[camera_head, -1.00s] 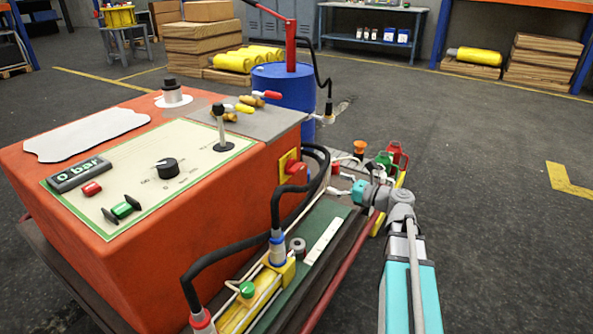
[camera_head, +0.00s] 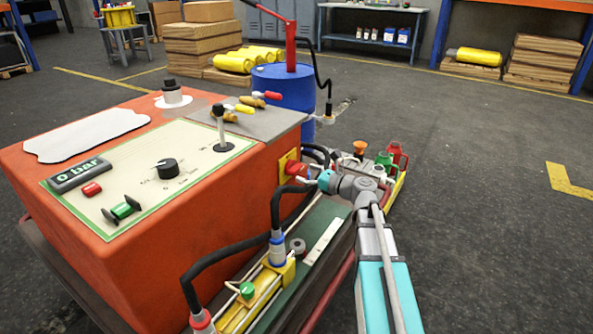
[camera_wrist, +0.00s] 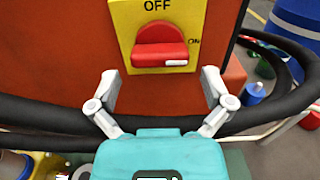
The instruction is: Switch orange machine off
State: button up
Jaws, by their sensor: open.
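The orange machine (camera_head: 180,235) fills the left of the head view, with a display reading "0 bar" on its panel. On its right end face is a yellow plate with a red rotary switch (camera_head: 297,168). The wrist view shows the red switch (camera_wrist: 159,45) close up, its handle lying crosswise with a white mark at its right end. "OFF" stands above it and "ON" to its right. My gripper (camera_wrist: 158,84) is open and empty, its fingers apart just below the switch. In the head view my gripper (camera_head: 312,181) is at the switch; contact is unclear there.
Black hoses (camera_wrist: 55,117) run across the machine face behind and beside my fingers. A blue drum (camera_head: 285,90) stands behind the machine. Red and green cans (camera_head: 392,160) stand beyond my arm. The floor to the right is clear.

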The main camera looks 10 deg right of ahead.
aim_at(299, 170)
jog(key=shift+x, duration=1.75)
jog(key=c, duration=0.9)
